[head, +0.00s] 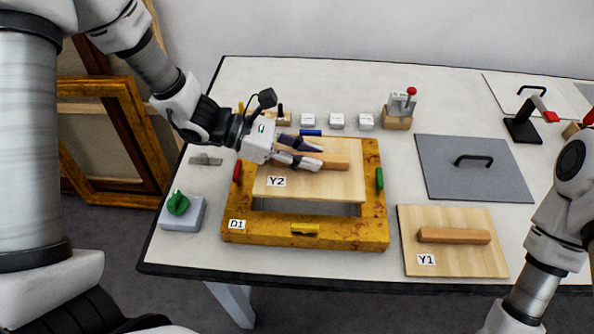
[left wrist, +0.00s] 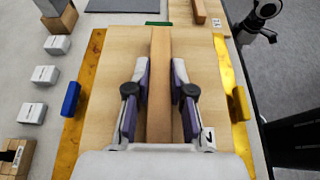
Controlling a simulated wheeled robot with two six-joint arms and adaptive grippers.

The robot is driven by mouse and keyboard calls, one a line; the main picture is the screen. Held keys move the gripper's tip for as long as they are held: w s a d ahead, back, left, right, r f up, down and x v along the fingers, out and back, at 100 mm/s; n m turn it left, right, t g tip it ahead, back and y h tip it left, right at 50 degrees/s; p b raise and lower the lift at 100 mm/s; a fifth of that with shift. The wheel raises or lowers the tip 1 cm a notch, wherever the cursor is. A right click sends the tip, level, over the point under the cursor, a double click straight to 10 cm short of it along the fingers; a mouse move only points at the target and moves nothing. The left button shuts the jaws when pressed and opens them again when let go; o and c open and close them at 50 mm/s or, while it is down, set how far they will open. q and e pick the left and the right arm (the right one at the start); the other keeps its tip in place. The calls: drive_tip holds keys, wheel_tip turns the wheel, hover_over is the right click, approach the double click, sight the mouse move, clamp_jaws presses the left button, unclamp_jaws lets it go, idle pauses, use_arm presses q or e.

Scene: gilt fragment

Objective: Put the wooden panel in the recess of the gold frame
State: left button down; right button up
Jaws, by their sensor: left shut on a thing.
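The wooden panel Y2 (head: 335,188) has a bar handle (head: 335,161) and lies over the gold frame D1 (head: 375,228). It is set toward the frame's far side, with a strip of the opening showing along its near edge. I cannot tell whether it touches the frame. My left gripper (head: 318,157) is shut on the handle, one finger on each side; this also shows in the left wrist view (left wrist: 160,74). A second wooden panel, Y1 (head: 450,258), lies on the table right of the frame. My right gripper is out of view.
Red, green, yellow and blue pieces sit around the frame. A green knob on a grey box (head: 181,212) stands left. Several small white blocks (head: 337,121) and a red-knobbed clamp (head: 399,110) stand behind. A grey plate (head: 470,180) lies right.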

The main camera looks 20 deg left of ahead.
sight(305, 175)
use_arm(q)
drive_tip(key=f, duration=0.5)
drive_tip(key=shift+a, duration=0.35)
drive_tip(key=shift+d, duration=0.15)
drive_tip(key=shift+f, duration=0.15)
drive_tip(key=shift+f+b, duration=0.5)
drive_tip(key=shift+b, duration=0.15)
drive_tip(key=c, duration=1)
unclamp_jaws()
